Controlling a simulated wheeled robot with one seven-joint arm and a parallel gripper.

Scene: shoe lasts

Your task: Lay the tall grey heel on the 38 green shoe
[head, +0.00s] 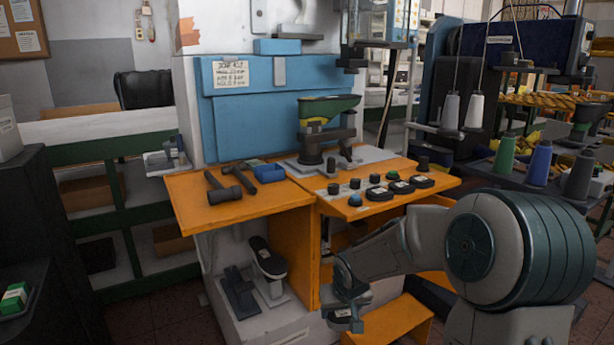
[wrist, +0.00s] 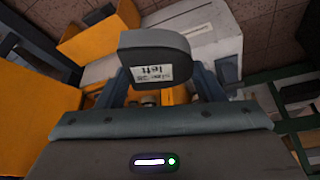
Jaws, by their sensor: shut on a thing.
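My gripper (wrist: 160,85) is shut on a dark grey heel (wrist: 155,55). The heel has a rounded outline and a white label with upside-down print; "left" is readable, the size is not clear. In the head view my gripper (head: 346,318) is low, in front of the orange table, and the heel is small and partly hidden there. A green shoe last (head: 328,108) sits on the machine's stand above the table, well above and behind my gripper. I cannot read a size on it. A second green last (head: 588,114) stands on the right-hand rack.
The orange table (head: 240,212) holds two hammers (head: 224,190), a blue tray (head: 266,172), and several small dark pieces and discs (head: 400,187). A dark shoe form (head: 267,258) stands on the white base below. An orange step (head: 395,322) is beside my gripper. Thread cones (head: 539,163) stand at right.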

